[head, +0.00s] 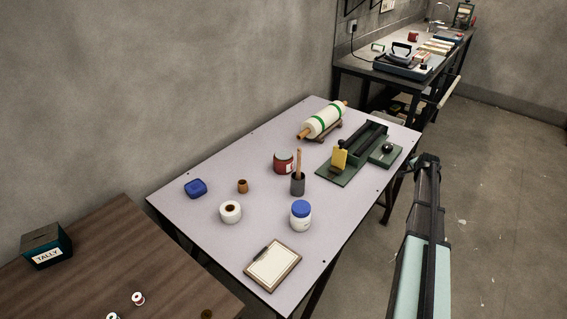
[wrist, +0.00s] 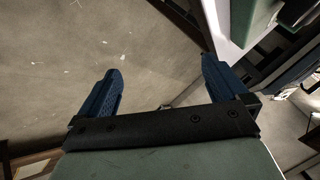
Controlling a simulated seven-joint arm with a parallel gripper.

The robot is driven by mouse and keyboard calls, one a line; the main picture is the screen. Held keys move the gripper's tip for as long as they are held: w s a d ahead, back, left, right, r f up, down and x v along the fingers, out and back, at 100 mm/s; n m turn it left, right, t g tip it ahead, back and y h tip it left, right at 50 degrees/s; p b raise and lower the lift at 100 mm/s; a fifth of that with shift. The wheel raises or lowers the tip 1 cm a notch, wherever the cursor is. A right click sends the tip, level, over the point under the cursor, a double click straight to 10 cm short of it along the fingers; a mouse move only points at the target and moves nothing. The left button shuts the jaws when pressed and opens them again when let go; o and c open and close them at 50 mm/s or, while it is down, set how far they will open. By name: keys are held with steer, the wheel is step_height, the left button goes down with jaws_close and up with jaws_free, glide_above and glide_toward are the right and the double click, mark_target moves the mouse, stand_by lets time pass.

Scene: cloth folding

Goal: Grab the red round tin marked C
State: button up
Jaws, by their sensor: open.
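A red round tin (head: 284,161) with a pale label stands upright on the light grey table (head: 200,225), near its middle. The letter on the label is too small to read. A dark cup (head: 298,184) holding a wooden-handled tool stands just in front and to the right of the tin. My gripper (wrist: 161,80) is open in the wrist view, with two blue fingers wide apart and nothing between them. It points at the floor and the table's edge. The tin is not recognisable in the wrist view. In the head view my arm is at the right, off the table and apart from the tin.
A green press (head: 353,160) and a roller (head: 323,120) stand behind and right. A blue-lidded jar (head: 301,219), a white roll (head: 231,218), a small brown pot (head: 242,186), a blue item (head: 196,188) and a clipboard (head: 272,266) lie around.

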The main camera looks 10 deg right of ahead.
steer(key=w+a+r, duration=0.3)
steer(key=w+a+r+y, duration=0.1)
steer(key=w+a+r, duration=0.2)
steer(key=w+a, duration=0.1)
steer(key=w+a+r+y, duration=0.1)
steer(key=w+a+r, duration=0.2)
steer(key=a+r, duration=0.1)
steer(key=shift+w+a, duration=0.2)
steer(key=shift+w, duration=0.15)
steer(key=w+a+r+g+y, duration=0.1)
steer(key=w+a+r, duration=0.25)
steer(key=a, duration=0.35)
steer(key=w+a+r+y, duration=0.1)
steer(key=w+a+r, duration=0.1)
steer(key=a+r, duration=0.35)
steer(key=m+g, duration=0.2)
steer(key=g, duration=0.4)
glide_above(284, 154)
step_height(284, 154, down, 3)
step_height(284, 154, down, 8)
steer(key=shift+s+f, duration=0.1)
steer(key=shift+s, duration=0.05)
steer(key=shift+a+f, duration=0.15)
steer(key=shift+f, duration=2.6)
steer(key=c, duration=1.2)
